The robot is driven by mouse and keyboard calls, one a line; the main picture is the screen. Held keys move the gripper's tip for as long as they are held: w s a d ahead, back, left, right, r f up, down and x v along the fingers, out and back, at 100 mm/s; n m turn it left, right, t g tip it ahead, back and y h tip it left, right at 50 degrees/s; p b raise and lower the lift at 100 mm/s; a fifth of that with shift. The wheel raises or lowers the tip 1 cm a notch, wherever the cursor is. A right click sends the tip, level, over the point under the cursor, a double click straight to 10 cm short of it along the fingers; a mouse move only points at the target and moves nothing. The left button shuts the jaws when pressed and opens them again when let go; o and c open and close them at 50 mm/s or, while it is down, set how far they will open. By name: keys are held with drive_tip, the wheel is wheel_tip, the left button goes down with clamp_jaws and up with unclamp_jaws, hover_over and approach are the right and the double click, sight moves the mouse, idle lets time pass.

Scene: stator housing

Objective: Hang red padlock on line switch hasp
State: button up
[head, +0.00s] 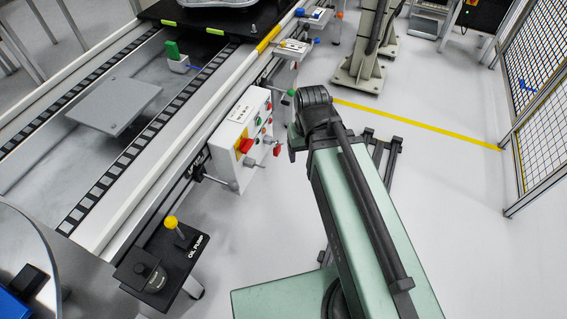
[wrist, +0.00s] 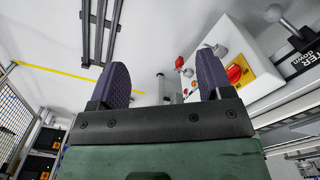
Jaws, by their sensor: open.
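My gripper (wrist: 163,75) is open, with its two purple fingers apart and nothing held between them in the wrist view. In the head view my arm hides most of it. A white control box (head: 242,128) on the rail's side carries a red rotary switch on a yellow plate (head: 243,146). That switch also shows in the wrist view (wrist: 236,72), right of the right finger. A small red piece (head: 277,151), perhaps the padlock, is at the box's right side. A red piece also shows between the fingers in the wrist view (wrist: 179,62), farther off. I cannot make out shackle or hasp.
Levers with round grey ends stick out by the box, one at its lower left (head: 234,186). A black oil pump panel (head: 164,262) with a yellow knob stands nearer. A mesh fence (head: 540,105) stands at the right. The floor between is mostly clear.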

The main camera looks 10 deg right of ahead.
wheel_tip(320, 180, down, 14)
drive_tip(key=w+d+b, duration=0.2)
drive_tip(key=b, duration=0.8)
drive_tip(key=m+t+y+b, duration=1.2)
drive_tip(key=m+b, duration=1.3)
drive_tip(key=b, duration=1.1)
approach(279, 149)
drive_tip(key=w+d+g+y, duration=0.1)
drive_tip(key=w+g+y, duration=0.1)
drive_tip(key=x, duration=0.7)
drive_tip(key=f+x, duration=0.1)
drive_tip(key=x, duration=0.2)
drive_tip(key=shift+w+a, duration=0.1)
drive_tip(key=shift+a, duration=0.2)
drive_tip(key=shift+c, duration=0.4)
